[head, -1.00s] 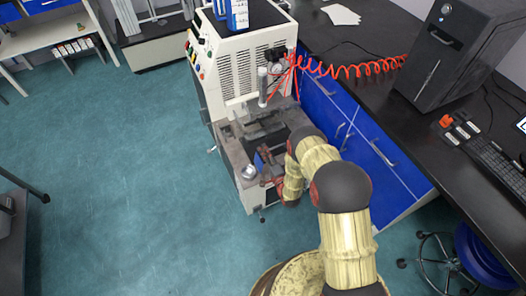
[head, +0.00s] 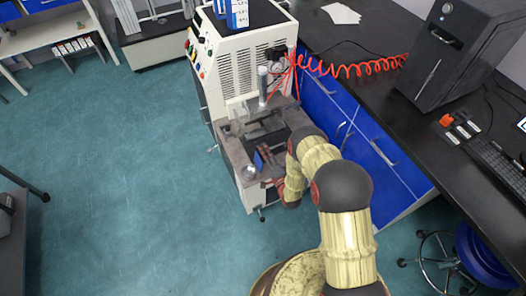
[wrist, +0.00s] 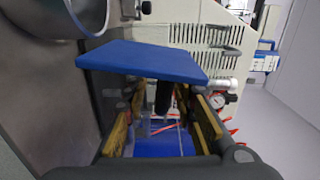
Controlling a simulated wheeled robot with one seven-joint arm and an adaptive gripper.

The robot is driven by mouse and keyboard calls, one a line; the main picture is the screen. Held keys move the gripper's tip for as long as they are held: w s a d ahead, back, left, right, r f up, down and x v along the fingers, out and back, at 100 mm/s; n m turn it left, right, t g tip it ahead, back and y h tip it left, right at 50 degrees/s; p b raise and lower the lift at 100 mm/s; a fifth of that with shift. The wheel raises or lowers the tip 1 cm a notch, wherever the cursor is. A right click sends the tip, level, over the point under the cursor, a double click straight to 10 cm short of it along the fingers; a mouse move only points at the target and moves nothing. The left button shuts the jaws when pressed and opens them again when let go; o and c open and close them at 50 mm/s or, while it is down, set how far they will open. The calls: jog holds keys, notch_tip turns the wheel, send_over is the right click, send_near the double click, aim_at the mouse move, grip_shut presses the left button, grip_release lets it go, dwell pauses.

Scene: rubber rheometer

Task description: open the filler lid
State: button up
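A blue flat plate, which may be the filler lid, shows in the wrist view (wrist: 145,60) just beyond my gripper. It looks tilted, and its hinge is not visible. In the head view a small blue patch (head: 258,160) shows on the machine's front deck beside my gripper (head: 266,157). In the wrist view my gripper's two fingers (wrist: 163,115) are apart, with the plate above and in front of them. I cannot tell whether they touch it. A round silver part (head: 249,171) sits on the deck's front left corner.
The white machine (head: 240,70) with a vented panel stands behind the deck. Blue drawers (head: 350,135) and a dark bench (head: 345,45) are on the right. A red coiled hose (head: 350,70) runs to the machine. The floor on the left is clear.

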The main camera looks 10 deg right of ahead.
jog(key=v, duration=1.1)
jog(key=shift+s, duration=0.1)
